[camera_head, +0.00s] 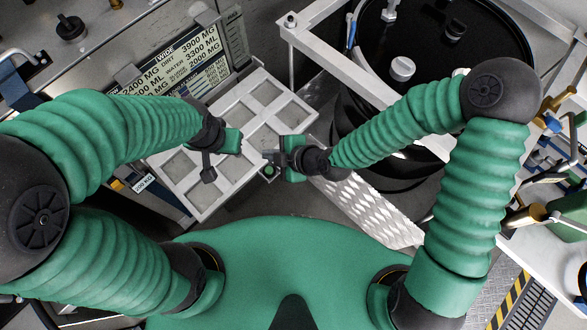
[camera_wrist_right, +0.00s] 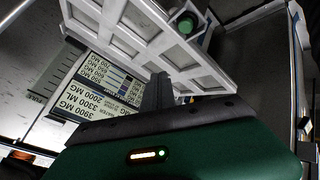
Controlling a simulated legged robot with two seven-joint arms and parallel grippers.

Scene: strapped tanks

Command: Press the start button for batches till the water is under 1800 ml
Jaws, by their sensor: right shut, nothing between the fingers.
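A green button (camera_head: 269,170) sits at the lower right edge of the pale grid frame (camera_head: 222,113). In the right wrist view the green button (camera_wrist_right: 187,22) is a round cap on the frame's edge. My right gripper (camera_head: 272,157) is shut and empty, close beside the button in the head view; contact cannot be told. In the wrist view its fingers (camera_wrist_right: 159,90) are apart from the button in the picture. The display board (camera_head: 195,62) reads water 3300 ML and dirt 3900 MG; it also shows in the wrist view (camera_wrist_right: 105,85). My left gripper (camera_head: 208,172) hangs over the frame, its opening unclear.
A large black round tank (camera_head: 440,45) with a white knob stands at upper right, behind a metal rail (camera_head: 350,62). Tools and a bench fill the right edge. Both my grippers are close together over the frame.

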